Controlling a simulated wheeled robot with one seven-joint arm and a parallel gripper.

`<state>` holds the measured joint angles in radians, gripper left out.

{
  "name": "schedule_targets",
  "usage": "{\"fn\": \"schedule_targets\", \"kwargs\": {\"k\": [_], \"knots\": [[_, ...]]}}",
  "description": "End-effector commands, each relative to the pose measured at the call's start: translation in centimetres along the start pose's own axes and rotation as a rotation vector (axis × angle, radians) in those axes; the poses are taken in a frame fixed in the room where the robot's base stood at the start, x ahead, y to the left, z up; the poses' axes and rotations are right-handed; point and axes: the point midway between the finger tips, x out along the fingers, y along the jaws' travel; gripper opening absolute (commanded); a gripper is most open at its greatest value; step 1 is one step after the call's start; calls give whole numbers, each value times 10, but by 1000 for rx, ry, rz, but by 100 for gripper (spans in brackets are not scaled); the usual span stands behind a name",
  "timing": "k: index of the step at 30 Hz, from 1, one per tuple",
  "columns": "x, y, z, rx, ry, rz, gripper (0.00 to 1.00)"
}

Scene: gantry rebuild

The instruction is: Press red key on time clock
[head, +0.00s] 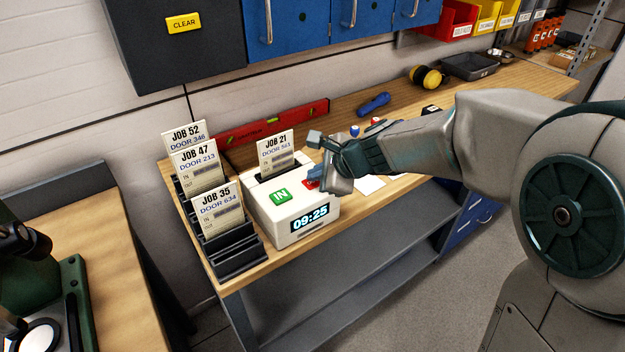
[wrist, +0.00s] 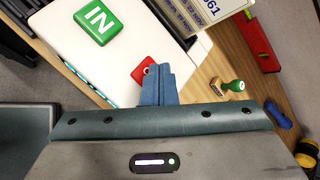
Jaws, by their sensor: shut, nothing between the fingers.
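The white time clock (head: 262,205) stands on the wooden bench, its display reading 09:25. Its green IN key (head: 282,196) is clear of my gripper and also shows in the wrist view (wrist: 98,20). The red key (wrist: 141,68) is partly covered by my fingers in the wrist view; in the head view only a sliver of red shows by the fingertips. My gripper (wrist: 157,72) is shut and empty, its blue fingertips at the red key's edge. I cannot tell whether they touch it. The gripper also shows in the head view (head: 313,175).
A JOB 21 card (head: 276,152) stands in the clock's back slot. A black rack (head: 236,253) with several job cards is left of the clock. A red level (head: 270,123), a blue-handled tool (head: 374,104) and a green-handled stamp (wrist: 233,86) lie behind or beside it.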

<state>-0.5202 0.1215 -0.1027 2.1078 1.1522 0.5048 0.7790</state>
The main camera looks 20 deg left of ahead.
Motion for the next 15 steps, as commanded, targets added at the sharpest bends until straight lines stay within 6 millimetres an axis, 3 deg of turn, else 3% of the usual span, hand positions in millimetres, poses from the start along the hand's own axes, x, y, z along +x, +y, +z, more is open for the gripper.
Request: {"fn": "schedule_targets", "kwargs": {"k": [15], "knots": [[-12, -9, 8, 1, 1, 1, 0]]}}
